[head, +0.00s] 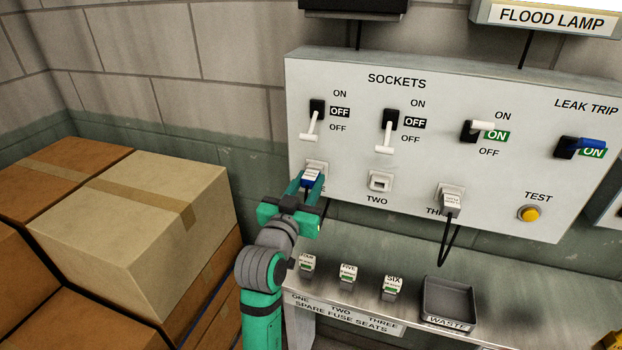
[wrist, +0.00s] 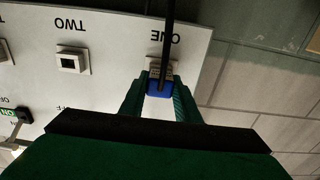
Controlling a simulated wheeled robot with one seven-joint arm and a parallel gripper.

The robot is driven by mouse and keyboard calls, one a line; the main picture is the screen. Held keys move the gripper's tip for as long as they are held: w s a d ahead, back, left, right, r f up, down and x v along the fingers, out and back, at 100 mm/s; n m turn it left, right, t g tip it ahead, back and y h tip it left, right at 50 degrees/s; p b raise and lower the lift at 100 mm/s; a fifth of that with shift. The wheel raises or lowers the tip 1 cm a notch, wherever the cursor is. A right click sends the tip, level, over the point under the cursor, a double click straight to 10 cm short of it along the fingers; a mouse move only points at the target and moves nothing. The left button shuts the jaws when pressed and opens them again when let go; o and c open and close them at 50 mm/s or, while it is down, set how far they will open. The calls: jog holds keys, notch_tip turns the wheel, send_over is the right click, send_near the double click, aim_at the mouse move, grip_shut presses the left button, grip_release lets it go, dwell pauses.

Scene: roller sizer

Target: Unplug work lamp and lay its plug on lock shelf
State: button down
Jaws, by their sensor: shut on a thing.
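My gripper (head: 305,188) is shut on a blue and white plug (head: 311,179) at socket ONE, the left socket of the grey SOCKETS panel (head: 420,205). In the wrist view, my gripper's fingers (wrist: 160,98) close on both sides of the plug's blue body (wrist: 159,86), with a dark cord running across it. The plug is right against the socket; I cannot tell whether it is fully seated. The lever switch above socket ONE (head: 311,121) hangs down at OFF. I see no work lamp and no shelf marked for locks.
Socket TWO (head: 380,182) is empty. A grey plug (head: 451,202) with a black cord sits in socket THREE. Below, a metal shelf (head: 500,310) carries several labelled fuses (head: 348,273) and a WASTE tray (head: 449,303). Cardboard boxes (head: 135,225) are stacked at left.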

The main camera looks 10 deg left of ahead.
aim_at(308, 185)
jog(key=shift+s+a+f, duration=0.1)
jog(key=shift+s, duration=1.3)
jog(key=shift+s+a, duration=0.1)
jog(key=shift+s, duration=1.25)
